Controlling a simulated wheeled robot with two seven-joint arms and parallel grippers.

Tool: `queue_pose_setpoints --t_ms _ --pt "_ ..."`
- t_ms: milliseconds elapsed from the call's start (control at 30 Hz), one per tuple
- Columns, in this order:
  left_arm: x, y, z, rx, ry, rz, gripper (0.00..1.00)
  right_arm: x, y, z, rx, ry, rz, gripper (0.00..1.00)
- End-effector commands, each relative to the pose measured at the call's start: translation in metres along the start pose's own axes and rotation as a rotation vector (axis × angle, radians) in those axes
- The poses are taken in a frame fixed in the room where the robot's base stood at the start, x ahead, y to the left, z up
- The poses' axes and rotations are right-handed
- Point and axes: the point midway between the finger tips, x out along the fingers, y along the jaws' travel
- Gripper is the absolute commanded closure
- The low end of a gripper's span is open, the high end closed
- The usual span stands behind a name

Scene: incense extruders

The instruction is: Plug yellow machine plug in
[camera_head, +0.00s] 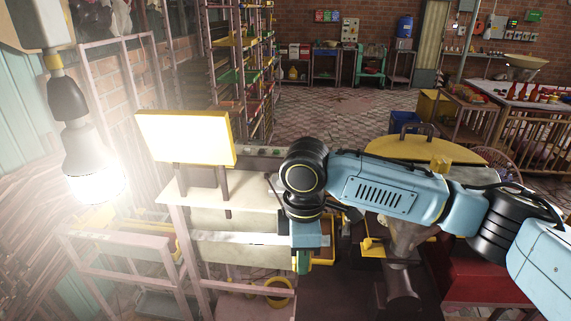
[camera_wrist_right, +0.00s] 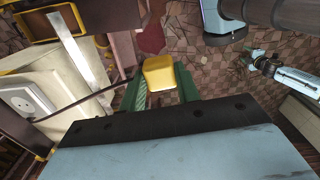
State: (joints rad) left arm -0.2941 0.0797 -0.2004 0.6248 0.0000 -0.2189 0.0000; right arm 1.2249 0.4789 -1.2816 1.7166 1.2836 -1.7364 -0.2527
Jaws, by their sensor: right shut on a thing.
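In the right wrist view, the yellow plug (camera_wrist_right: 160,72) sits between the green fingers of my right gripper (camera_wrist_right: 161,88), which is shut on it. A dark cable runs left from near the plug. A white socket (camera_wrist_right: 28,100) on a pale panel is at the left of that view, well apart from the plug. In the head view, my right gripper (camera_head: 303,262) points down beside the pale machine bench; its fingers are partly hidden, and the plug is hard to make out. A small blue arm part at the right of the wrist view may be my left arm; its jaws are unclear.
The machine bench (camera_head: 187,190) carries an upright yellow-edged panel (camera_head: 187,137). A pink metal frame and a bright hanging lamp (camera_head: 92,172) are at the left. A red box (camera_head: 475,270) stands at the right. Tiled floor (camera_head: 340,110) is open behind.

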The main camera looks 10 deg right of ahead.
Motion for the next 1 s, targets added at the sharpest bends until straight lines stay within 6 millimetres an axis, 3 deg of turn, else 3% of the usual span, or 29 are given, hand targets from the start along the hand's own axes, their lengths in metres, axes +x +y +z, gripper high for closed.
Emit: queue_pose_setpoints --t_ms 100,400,600,800,1000 --pt "0.021 0.001 0.009 0.0 -0.011 0.001 0.42 0.022 -0.005 -0.006 0.247 0.001 -0.001 0.88" --pt "0.059 0.002 0.014 -0.001 -0.013 0.001 0.42 0.059 -0.016 -0.019 0.89 0.002 0.0 0.88" --pt "0.077 0.002 0.016 -0.001 -0.013 0.001 0.42 0.076 -0.022 -0.026 1.231 0.004 -0.001 0.88" --pt "0.084 0.002 0.016 -0.001 -0.013 0.001 0.42 0.083 -0.025 -0.029 1.399 0.004 -0.001 0.88" --pt "0.084 0.002 0.016 -0.001 -0.013 0.001 0.42 0.083 -0.025 -0.029 1.426 0.004 -0.001 0.88"
